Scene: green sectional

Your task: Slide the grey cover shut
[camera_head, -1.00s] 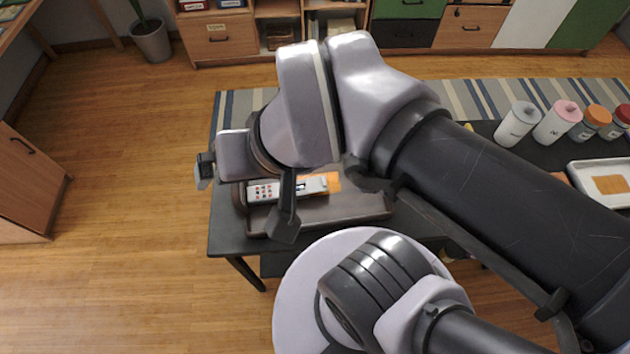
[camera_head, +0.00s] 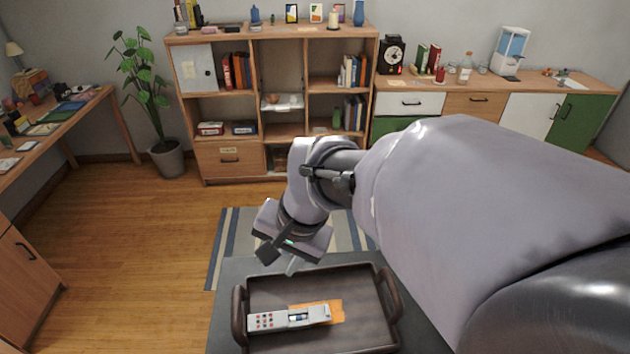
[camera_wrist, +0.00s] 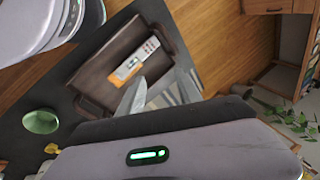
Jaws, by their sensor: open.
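A light grey device (camera_head: 265,321) with red buttons at its left end lies in a dark brown tray (camera_head: 365,285). Its grey cover (camera_head: 319,314) is at the right end, and a dark opening with something bluish shows between cover and buttons. The device also shows in the wrist view (camera_wrist: 150,46), with the cover end (camera_wrist: 123,72) toward my gripper. My gripper (camera_head: 280,261) is open and empty, above the tray's far side and apart from the device. In the wrist view, its two fingers (camera_wrist: 159,92) are spread, and the device lies beyond them.
An orange patch (camera_head: 338,309) lies under the device's cover end. The tray has raised walls and dark handles (camera_head: 239,313) on a dark table. A green bowl (camera_wrist: 40,121) stands on the table in the wrist view. A shelf (camera_head: 255,100) stands behind.

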